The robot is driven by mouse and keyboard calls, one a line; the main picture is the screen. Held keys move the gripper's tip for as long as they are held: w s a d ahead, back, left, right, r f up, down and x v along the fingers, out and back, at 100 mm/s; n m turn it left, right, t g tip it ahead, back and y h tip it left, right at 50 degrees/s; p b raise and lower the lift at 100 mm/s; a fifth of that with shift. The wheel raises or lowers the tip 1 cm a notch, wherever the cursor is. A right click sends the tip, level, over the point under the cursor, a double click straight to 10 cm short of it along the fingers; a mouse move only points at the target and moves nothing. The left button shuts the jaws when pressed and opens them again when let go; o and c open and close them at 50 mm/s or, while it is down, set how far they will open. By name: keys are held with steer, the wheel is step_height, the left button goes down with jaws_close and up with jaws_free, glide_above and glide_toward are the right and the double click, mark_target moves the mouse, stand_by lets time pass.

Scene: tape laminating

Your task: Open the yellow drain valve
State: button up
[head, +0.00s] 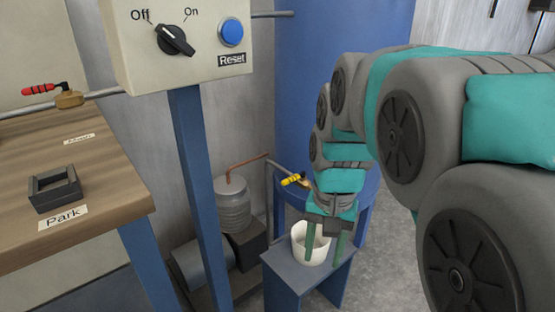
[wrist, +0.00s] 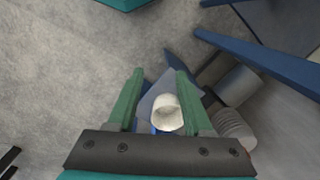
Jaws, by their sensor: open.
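The yellow drain valve handle (head: 293,180) sits on a thin pipe beside the blue tank, in the head view just left of my arm's wrist. Its brass body is partly hidden by my arm. My gripper (head: 324,262) is open and points down, with its green fingers in front of and above the white bucket in the head view. The valve handle is up and to the left of the fingertips there, apart from them. In the wrist view my gripper (wrist: 157,75) is open and empty, with the white bucket below between the fingers. The valve does not show clearly in the wrist view.
The white bucket (head: 301,243) stands on a small blue-grey stand (head: 285,275). The blue tank (head: 320,90) rises behind. A switch box (head: 185,60) on a blue post and a wooden table (head: 110,185) with a red-handled valve (head: 45,88) are at left.

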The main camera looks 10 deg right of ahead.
mark_target(292, 177)
steer(key=w+r+m+t+p, duration=0.1)
steer(key=w+r+m, duration=0.25)
steer(key=w, duration=0.85)
steer(key=w+r+m+t+p, duration=0.1)
steer(key=w+r+m, duration=0.3)
steer(key=w, duration=0.8)
steer(key=shift+n, duration=0.45)
steer(key=f, duration=0.3)
steer(key=w+f, duration=0.1)
steer(key=f, duration=0.2)
steer(key=shift+w+a+f+b, duration=0.1)
steer(key=shift+w+b, duration=0.1)
steer(key=shift+b, duration=0.1)
jaws_close()
